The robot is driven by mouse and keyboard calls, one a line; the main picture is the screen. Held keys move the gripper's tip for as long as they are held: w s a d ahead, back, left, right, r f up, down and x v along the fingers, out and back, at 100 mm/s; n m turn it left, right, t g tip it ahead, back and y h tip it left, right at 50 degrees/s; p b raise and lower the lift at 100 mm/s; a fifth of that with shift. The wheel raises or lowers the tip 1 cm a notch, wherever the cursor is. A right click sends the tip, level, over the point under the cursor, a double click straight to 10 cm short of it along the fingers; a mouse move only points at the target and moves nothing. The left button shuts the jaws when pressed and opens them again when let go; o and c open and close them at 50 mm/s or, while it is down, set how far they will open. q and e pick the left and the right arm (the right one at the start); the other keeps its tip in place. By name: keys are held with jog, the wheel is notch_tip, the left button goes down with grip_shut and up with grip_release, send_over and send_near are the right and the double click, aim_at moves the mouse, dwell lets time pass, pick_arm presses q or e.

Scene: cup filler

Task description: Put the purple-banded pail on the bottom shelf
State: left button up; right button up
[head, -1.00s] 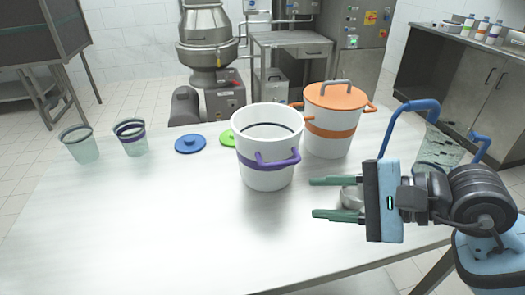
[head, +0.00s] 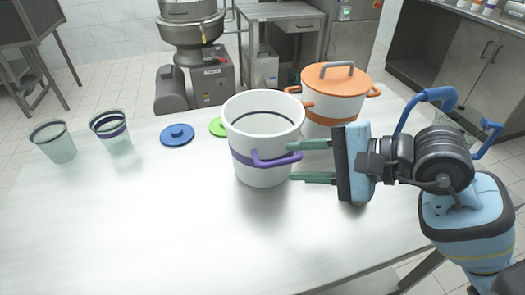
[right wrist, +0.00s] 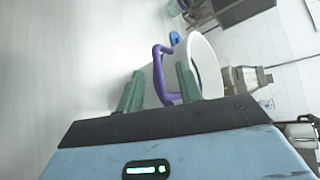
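The purple-banded pail (head: 258,125) is white with a purple band and purple side handle, and stands upright and open-topped on the table. My right gripper (head: 292,161) is open, its green fingers pointing left at the pail's right side, close to the purple handle (head: 285,159). In the right wrist view the handle (right wrist: 160,75) lies between the two fingers (right wrist: 157,91), with the pail (right wrist: 205,66) just beyond; I cannot tell whether they touch. My left gripper is not in view. No bottom shelf can be made out for certain.
An orange-banded pail with an orange lid (head: 335,84) stands behind and right of the purple-banded one. A blue lid (head: 177,135), a green lid (head: 217,126) and two translucent cups (head: 54,143) (head: 112,133) are to the left. The table's (head: 140,225) front left is clear.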

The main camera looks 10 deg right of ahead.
aim_at(274, 164)
jog(key=shift+w+a+f, duration=0.1)
jog(key=shift+a+f, duration=0.1)
jog(key=shift+a, duration=0.25)
jog(key=shift+p+x, duration=0.45)
jog(key=shift+x, duration=1.65)
jog(key=shift+f, duration=0.15)
grip_shut()
